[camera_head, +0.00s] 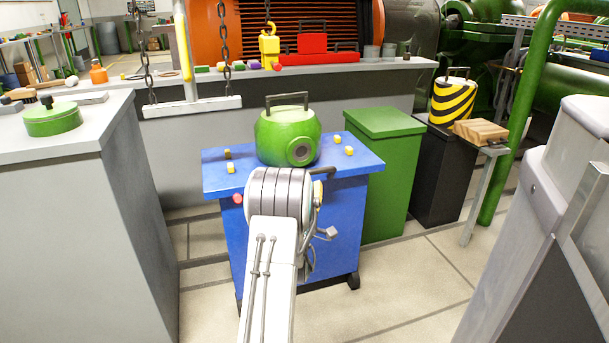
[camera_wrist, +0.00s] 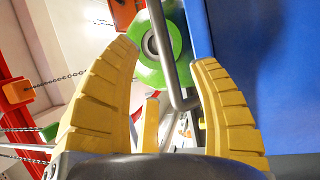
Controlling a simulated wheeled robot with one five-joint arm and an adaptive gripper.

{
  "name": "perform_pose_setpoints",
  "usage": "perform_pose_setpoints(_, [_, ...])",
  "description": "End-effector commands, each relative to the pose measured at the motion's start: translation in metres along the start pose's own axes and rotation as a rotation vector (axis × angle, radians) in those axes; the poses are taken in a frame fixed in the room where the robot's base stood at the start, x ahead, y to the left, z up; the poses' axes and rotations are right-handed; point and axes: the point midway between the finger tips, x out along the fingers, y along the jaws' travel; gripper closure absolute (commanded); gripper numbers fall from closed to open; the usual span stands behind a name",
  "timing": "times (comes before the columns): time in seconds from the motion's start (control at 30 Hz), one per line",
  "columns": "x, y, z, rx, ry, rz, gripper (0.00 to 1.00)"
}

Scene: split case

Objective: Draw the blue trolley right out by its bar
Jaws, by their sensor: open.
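The blue trolley (camera_head: 350,165) stands in the middle of the head view, with a green round case (camera_head: 287,136) on its top. A short dark piece of its bar (camera_head: 326,171) shows beside my arm; the rest is hidden. In the wrist view the grey bar (camera_wrist: 166,45) runs down between my yellow fingers and bends toward the right one. My gripper (camera_wrist: 168,55) is open around the bar's line of sight; I cannot tell whether a finger touches it. The trolley's blue side (camera_wrist: 270,70) fills the right of the wrist view.
A green cabinet (camera_head: 388,180) stands close to the trolley's right, with a black stand (camera_head: 440,175) beyond it. A grey cabinet (camera_head: 70,220) stands at left. Chains (camera_head: 222,45) hang behind, holding a grey beam (camera_head: 190,106). Tiled floor in front at right is clear.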

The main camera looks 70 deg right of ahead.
Motion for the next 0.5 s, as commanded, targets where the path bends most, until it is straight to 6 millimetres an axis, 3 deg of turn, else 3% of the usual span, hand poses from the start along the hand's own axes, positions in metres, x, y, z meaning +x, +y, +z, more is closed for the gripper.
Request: perform_pose_setpoints(0.5, [0.05,-0.002,0.0,0.0,0.001,0.001,0.45])
